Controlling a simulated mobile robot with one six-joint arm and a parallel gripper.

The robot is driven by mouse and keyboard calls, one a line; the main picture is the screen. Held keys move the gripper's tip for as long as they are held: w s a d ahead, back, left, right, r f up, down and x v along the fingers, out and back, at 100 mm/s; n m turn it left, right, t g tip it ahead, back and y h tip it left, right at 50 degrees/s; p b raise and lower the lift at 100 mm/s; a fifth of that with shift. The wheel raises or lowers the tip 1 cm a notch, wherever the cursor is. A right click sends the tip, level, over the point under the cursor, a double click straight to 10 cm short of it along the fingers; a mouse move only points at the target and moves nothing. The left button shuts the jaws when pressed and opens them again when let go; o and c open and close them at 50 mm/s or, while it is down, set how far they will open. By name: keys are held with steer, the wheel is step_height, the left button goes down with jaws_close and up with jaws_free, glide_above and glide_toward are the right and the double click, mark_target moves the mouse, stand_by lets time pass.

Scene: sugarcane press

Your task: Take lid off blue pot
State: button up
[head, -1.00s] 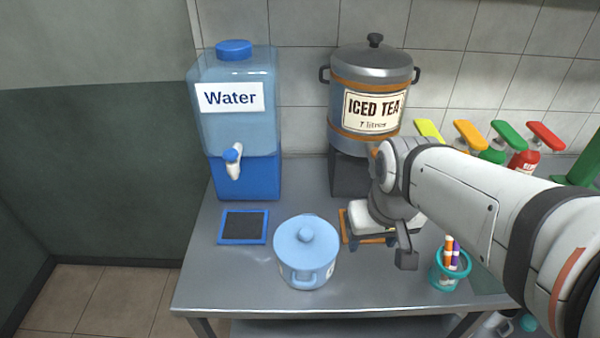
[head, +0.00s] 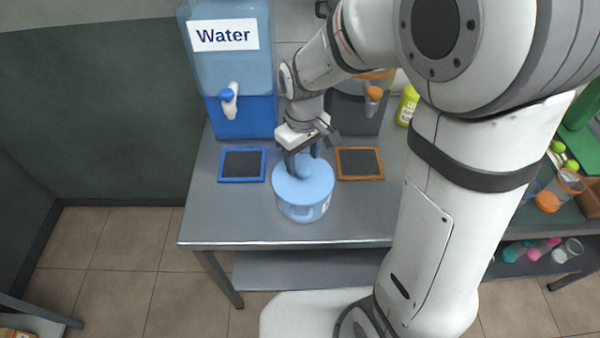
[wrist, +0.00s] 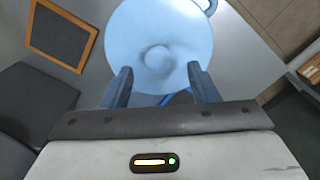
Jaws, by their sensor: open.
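The light blue pot (head: 303,210) stands on the steel table with its lid (head: 318,182) on. In the wrist view the lid (wrist: 185,30) fills the upper middle, with its round knob (wrist: 158,58) facing the camera. My gripper (head: 300,168) is above the back of the lid, pointing down, and partly hides the knob in the head view. In the wrist view the open fingers of my gripper (wrist: 163,82) lie left and right of the knob's line, with the knob a little beyond the tips. Nothing is held. I cannot tell the exact height over the knob.
A water dispenser (head: 228,60) stands behind left, with a blue-framed mat (head: 242,165) before it. An orange-framed mat (head: 360,162) lies right of the pot and also shows in the wrist view (wrist: 52,35). The table front (head: 225,225) left of the pot is clear.

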mark_target(303, 169)
step_height(303, 169, down, 4)
steer(key=shift+w+r, duration=0.1)
steer(key=shift+r, duration=0.15)
steer(key=c, duration=1.1)
steer(key=shift+o, duration=0.2)
steer(key=shift+r, duration=0.1)
